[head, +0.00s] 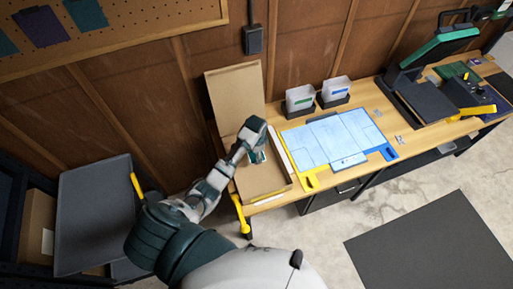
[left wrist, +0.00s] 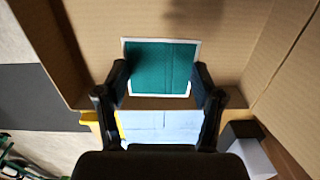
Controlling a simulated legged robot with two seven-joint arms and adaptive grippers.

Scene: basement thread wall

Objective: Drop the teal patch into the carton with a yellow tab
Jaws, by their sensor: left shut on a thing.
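My left gripper (head: 257,157) is over the open cardboard carton (head: 262,183) at the left end of the table. In the left wrist view my left gripper (left wrist: 160,88) is shut on the teal patch (left wrist: 160,66), which has a pale border. Cardboard surrounds the patch in that view; I cannot tell its height above the carton floor. The carton's lid (head: 235,97) stands up at the back. A yellow piece (head: 240,213) shows at the carton's front left; I cannot tell whether it is the tab. My right gripper is not in view.
A pale blue sheet (head: 340,136) lies on a mat with yellow and blue corners right of the carton. Two white bins (head: 300,98) stand behind it. A press (head: 430,75) stands farther right. A grey tray (head: 95,210) is at the left. Patches hang on the pegboard (head: 150,20).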

